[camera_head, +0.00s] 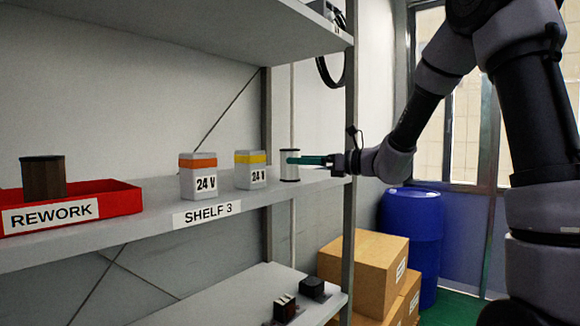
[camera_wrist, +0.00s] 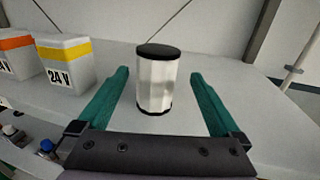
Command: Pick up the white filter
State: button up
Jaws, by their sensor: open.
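The white filter (camera_head: 290,168) is a white cylinder with black end caps, standing upright near the right end of the shelf marked SHELF 3 (camera_head: 300,186). In the wrist view the filter (camera_wrist: 156,85) stands ahead between the two green fingers of my gripper (camera_wrist: 159,88). The fingers are spread, with a visible gap on both sides of the filter. In the head view my gripper (camera_head: 303,160) reaches in from the right at the height of the filter, and one finger overlaps part of it.
A yellow-banded 24 V box (camera_head: 250,176) stands left of the filter, with an orange-banded one (camera_head: 198,182) further left. A grey shelf post (camera_head: 350,100) rises beside my gripper. An upper shelf (camera_head: 210,25) is overhead.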

jog(key=x, duration=0.7)
jog(key=shift+a+f, duration=0.25)
jog(key=c, duration=1.4)
